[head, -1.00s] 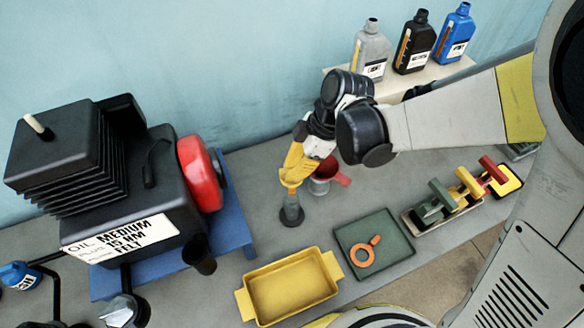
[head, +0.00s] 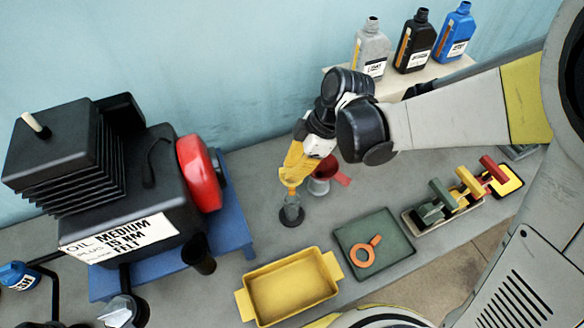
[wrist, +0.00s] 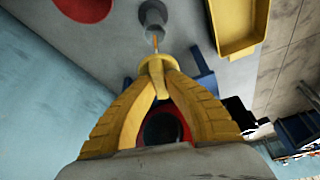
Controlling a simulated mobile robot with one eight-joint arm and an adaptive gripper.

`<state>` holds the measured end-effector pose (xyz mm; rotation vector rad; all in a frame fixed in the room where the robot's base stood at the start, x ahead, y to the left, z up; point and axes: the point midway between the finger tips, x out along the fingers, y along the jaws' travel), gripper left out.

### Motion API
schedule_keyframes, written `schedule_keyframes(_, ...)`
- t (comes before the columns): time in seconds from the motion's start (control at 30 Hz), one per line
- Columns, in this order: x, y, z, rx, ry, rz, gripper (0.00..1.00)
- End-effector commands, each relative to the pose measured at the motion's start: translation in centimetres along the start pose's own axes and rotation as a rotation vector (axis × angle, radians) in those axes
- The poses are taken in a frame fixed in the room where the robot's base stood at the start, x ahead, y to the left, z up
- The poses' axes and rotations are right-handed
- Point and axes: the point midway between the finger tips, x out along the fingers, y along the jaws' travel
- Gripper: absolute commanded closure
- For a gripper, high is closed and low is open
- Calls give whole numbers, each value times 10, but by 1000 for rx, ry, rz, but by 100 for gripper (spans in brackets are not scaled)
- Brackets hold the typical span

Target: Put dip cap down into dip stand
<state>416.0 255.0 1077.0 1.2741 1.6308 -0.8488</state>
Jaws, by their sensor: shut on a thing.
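My gripper (head: 292,178) is closed around the yellow dip cap (wrist: 157,63), which shows between the fingertips in the wrist view. A thin orange-yellow stick (wrist: 155,42) extends from the cap toward the stand. The dip stand (head: 291,213) is a small dark grey cylinder on a round base, standing on the bench directly under the gripper. It also shows in the wrist view (wrist: 152,14), just beyond the stick. The cap is above the stand's top. I cannot tell how far the stick reaches into the stand. In the head view the fingers hide most of the cap.
A red funnel-like piece on a grey holder (head: 320,185) stands close right of the stand. The yellow tray (head: 290,285) and green tray (head: 385,262) with an orange ring lie in front. The black engine (head: 145,195) on a blue base (head: 232,230) is to the left.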

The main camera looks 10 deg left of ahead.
Motion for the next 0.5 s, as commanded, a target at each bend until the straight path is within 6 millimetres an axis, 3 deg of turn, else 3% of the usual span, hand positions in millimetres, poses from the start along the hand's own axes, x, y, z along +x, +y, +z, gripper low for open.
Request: schedule_keyframes(0.5,42,0,18,0,0,0,100)
